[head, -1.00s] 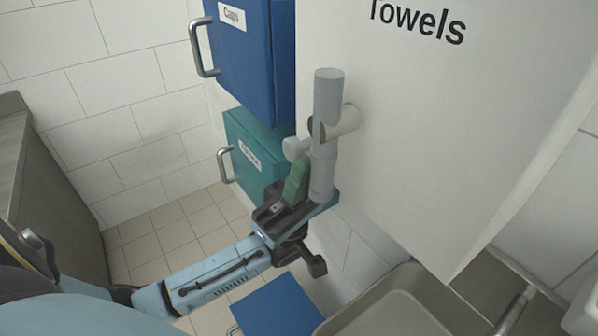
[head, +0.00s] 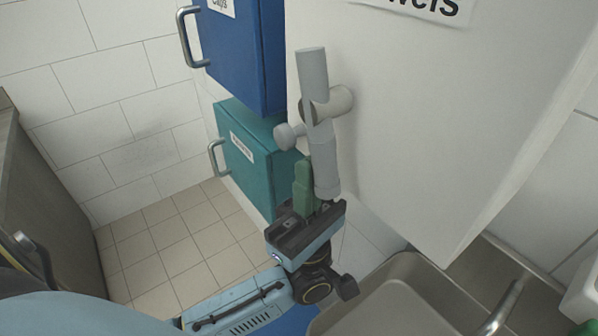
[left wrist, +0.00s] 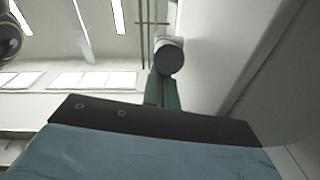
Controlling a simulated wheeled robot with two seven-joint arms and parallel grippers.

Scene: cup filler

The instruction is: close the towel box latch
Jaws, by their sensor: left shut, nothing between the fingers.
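The white towel box (head: 430,130) fills the upper right of the head view, its label cut off by the top edge. Its grey latch lever (head: 313,75) sits on a round pivot (head: 340,101) at the box's left side. The lever leans slightly, top to the left, and a small knob (head: 287,136) sticks out left. My left gripper (head: 304,175) is shut and empty, its green fingers pointing up beside the lever's lower end, on its left; contact is unclear. The left wrist view shows the fingers (left wrist: 162,92) below a round grey end (left wrist: 169,56). My right gripper is not seen.
A blue box (head: 240,55) and a teal box (head: 248,160) with handles are on the wall to the left. A metal sink (head: 400,290) lies below the towel box. A small green patch (head: 586,328) at the bottom right corner is unclear. Tiled floor lies left.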

